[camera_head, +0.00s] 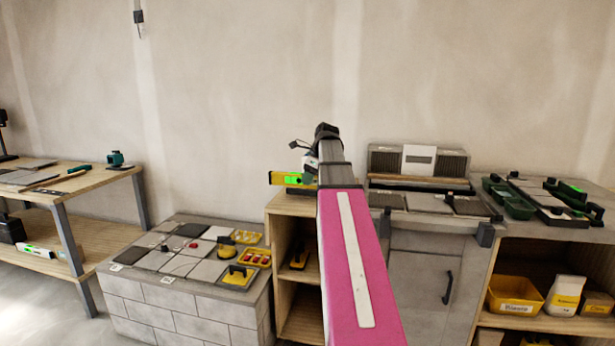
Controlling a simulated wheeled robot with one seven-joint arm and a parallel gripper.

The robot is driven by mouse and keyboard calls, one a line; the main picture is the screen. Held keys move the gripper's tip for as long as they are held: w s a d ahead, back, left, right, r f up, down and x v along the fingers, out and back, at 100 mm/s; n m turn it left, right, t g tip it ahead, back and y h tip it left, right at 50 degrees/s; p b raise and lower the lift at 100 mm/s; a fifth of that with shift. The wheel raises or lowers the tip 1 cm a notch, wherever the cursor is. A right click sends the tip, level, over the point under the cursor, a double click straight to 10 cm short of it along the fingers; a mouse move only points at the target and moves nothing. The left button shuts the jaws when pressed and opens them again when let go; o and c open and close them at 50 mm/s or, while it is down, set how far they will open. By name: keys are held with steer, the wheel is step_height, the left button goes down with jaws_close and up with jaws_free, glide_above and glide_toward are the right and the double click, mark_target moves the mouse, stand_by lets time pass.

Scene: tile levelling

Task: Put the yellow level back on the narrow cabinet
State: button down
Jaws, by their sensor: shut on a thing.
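The yellow level (279,178) shows to the left of my arm, with a bright green vial window near its middle. Its right part is hidden behind my arm. My gripper (309,165) is shut on the level, though its fingertips are mostly hidden. The narrow cabinet (288,205) is open-fronted and wooden, and the level appears at or just above its top. I cannot tell whether the level touches that top. My pink arm covers the right side of the cabinet.
A block plinth (190,318) with tiles and yellow trays stands to the left. A grey cabinet (428,290) with tile racks stands to the right. Further right is a wooden shelf unit (550,231) with a green-black tool on top. A workbench (110,183) is at far left.

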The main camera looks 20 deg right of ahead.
steer(key=shift+f, duration=4.15)
steer(key=shift+f, duration=0.2)
steer(key=c, duration=0.9)
jaws_free()
steer(key=shift+r, duration=0.1)
